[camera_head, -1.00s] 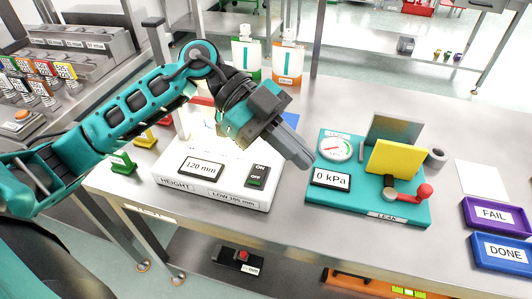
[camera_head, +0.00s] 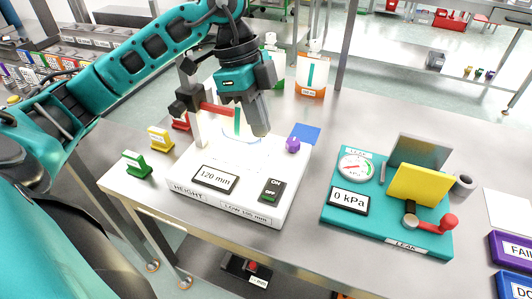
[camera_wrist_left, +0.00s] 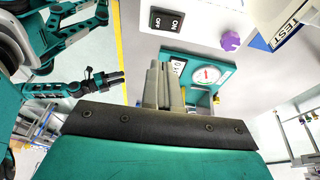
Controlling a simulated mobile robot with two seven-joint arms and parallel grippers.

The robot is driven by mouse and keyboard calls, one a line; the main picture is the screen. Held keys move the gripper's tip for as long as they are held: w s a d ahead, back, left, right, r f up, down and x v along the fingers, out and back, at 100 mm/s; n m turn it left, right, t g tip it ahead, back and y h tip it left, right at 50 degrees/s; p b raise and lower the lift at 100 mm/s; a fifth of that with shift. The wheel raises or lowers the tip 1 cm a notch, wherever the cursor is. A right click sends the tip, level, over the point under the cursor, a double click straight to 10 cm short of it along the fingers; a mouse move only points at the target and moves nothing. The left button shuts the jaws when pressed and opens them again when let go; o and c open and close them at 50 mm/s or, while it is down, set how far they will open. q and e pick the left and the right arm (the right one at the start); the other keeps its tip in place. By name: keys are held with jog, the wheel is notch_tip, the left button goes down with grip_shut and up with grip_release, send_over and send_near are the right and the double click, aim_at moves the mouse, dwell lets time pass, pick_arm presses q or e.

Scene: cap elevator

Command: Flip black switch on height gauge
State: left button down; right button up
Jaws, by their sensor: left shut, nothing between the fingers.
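The white height gauge (camera_head: 228,212) stands on the table and its display reads 120 mm. Its black switch (camera_head: 270,190) is on the front right of the top face, marked ON and OFF, with green at the OFF end. The switch also shows at the top of the left wrist view (camera_wrist_left: 166,20). My left gripper (camera_head: 261,132) is shut and empty, pointing down above the back of the gauge, behind the switch and apart from it. My right gripper (camera_wrist_left: 115,77) appears small in the left wrist view; its jaws are too small to judge.
A purple knob (camera_head: 293,145) is on the gauge's back right. A teal leak tester (camera_head: 335,218) with a dial, yellow plate and red-ended lever stands to the right. Green (camera_head: 137,167) and yellow (camera_head: 160,140) blocks stand left. Bare table separates gauge and tester.

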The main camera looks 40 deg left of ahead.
pick_arm(q)
jog(key=b, duration=0.1)
send_near(275, 193)
jog(key=x, duration=0.5)
jog(key=shift+d, duration=0.1)
jog(key=shift+s+f, duration=0.1)
jog(key=shift+f, duration=0.4)
jog(key=shift+b, duration=0.3)
